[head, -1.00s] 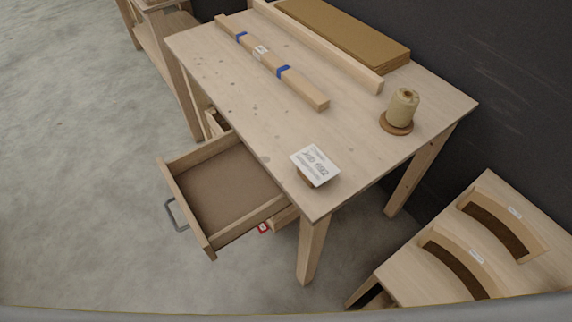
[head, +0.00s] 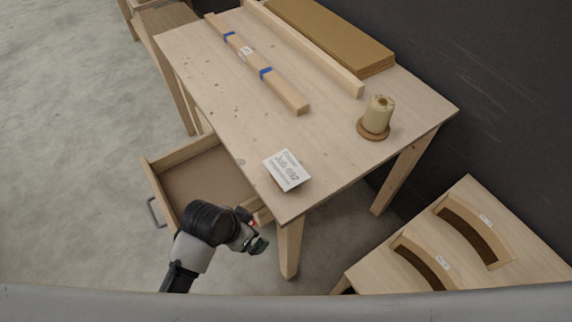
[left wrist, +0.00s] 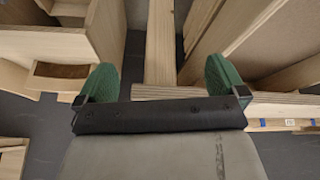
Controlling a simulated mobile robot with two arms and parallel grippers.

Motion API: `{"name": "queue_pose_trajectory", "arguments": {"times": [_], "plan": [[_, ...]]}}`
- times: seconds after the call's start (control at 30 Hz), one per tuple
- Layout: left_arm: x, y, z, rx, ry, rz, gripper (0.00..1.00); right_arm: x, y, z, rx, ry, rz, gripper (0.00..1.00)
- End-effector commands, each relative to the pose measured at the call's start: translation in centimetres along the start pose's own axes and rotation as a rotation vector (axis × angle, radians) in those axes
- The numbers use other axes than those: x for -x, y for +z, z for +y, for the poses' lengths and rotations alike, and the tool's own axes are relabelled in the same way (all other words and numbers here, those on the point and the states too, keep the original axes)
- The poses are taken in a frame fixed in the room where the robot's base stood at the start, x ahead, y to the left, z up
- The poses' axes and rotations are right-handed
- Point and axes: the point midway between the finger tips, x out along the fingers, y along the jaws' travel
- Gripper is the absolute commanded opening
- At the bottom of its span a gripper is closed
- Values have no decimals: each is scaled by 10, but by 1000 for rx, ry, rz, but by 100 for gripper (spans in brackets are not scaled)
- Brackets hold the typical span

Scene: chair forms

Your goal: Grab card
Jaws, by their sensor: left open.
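The white card (head: 287,171) with printed and handwritten text, reading roughly "Job 692", sits tilted on a small wooden support near the table's front corner. In the head view my left gripper (head: 256,241) is below and in front of that corner, apart from the card. In the left wrist view its two green fingers (left wrist: 161,80) are spread with nothing held; a wooden post shows between and beyond them. I cannot make out the card in that view. My right gripper is not in view.
The card's table (head: 200,75) also holds a strip with blue bands (head: 258,64), a long rail, a brown board (head: 330,35) and a cord spool (head: 377,115). An open drawer (head: 205,178) juts out beside my left arm. Chair forms (head: 455,235) stand at lower right.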

Motion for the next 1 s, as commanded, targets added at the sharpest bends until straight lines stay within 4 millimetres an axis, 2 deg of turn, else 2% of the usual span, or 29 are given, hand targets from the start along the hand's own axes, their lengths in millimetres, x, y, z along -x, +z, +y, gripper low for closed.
{"name": "queue_pose_trajectory", "arguments": {"times": [0.03,0.1,0.13,0.3,0.57,0.8,1.0], "plan": [[22,-17,5,-60,10,22,100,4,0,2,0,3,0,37],[44,-39,15,-182,40,43,100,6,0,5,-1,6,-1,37],[48,-46,19,-229,53,46,100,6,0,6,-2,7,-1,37],[59,-81,32,-479,109,56,100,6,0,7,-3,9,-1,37],[62,-136,42,-938,181,22,100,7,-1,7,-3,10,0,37],[72,-182,26,-1422,244,-117,100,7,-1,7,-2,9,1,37],[89,-206,-1,-1673,289,-253,100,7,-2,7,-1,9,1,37]]}}
